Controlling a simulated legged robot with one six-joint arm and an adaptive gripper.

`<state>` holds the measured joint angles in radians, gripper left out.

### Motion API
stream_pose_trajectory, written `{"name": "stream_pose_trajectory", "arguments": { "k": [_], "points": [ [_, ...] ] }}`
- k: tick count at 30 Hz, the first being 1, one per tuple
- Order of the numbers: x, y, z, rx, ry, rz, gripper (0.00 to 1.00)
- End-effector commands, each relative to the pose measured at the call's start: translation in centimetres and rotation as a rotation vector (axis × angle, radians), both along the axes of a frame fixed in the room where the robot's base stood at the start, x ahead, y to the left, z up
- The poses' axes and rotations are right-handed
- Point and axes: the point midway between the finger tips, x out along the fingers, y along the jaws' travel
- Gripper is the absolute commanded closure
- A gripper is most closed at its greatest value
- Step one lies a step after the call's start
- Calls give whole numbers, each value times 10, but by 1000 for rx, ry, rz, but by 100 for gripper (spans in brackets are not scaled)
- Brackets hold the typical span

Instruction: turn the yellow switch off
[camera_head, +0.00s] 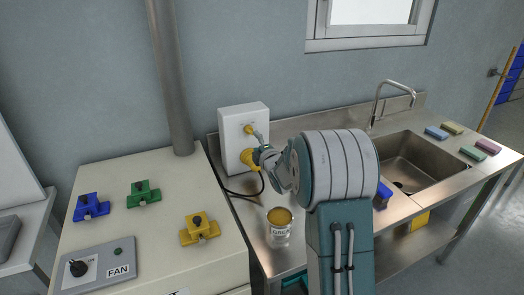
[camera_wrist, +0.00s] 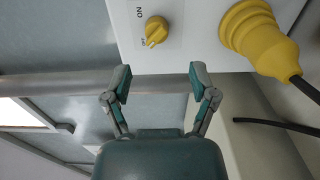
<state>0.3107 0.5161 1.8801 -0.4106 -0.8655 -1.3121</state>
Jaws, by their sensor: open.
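The yellow switch (camera_wrist: 156,31) is a small round knob on the front of a white box (camera_wrist: 200,40), with small lettering beside it; the wrist view is turned, so the letters lie on their side. In the head view the switch (camera_head: 249,129) sits high on the white box (camera_head: 240,112), above a large yellow plug (camera_head: 251,159). My gripper (camera_wrist: 161,82) is open and empty, with its two fingertips spread a short way from the switch and apart from it. In the head view my arm covers part of the gripper (camera_head: 262,144).
The yellow plug and its black cable (camera_wrist: 270,124) are close beside my gripper. A tin (camera_head: 279,236) stands on the steel counter. A sink (camera_head: 410,160) with a tap is at right. Blue, green and yellow clamp-like parts and a FAN panel (camera_head: 100,268) lie on the left cabinet.

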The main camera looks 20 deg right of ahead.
Motion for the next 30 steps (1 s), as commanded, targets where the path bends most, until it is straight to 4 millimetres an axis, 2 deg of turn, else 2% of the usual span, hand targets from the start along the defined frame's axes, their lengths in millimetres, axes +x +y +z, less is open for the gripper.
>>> {"name": "stream_pose_trajectory", "arguments": {
  "k": [3, 9, 26, 30],
  "points": [
    [-23, 0, 0, 0, 1, -2, 25],
    [-46, 1, -1, -1, 3, -1, 25],
    [-50, 1, -1, 1, 3, 0, 25],
    [-58, 9, 12, 63, 47, -21, 25]
  ]
}}
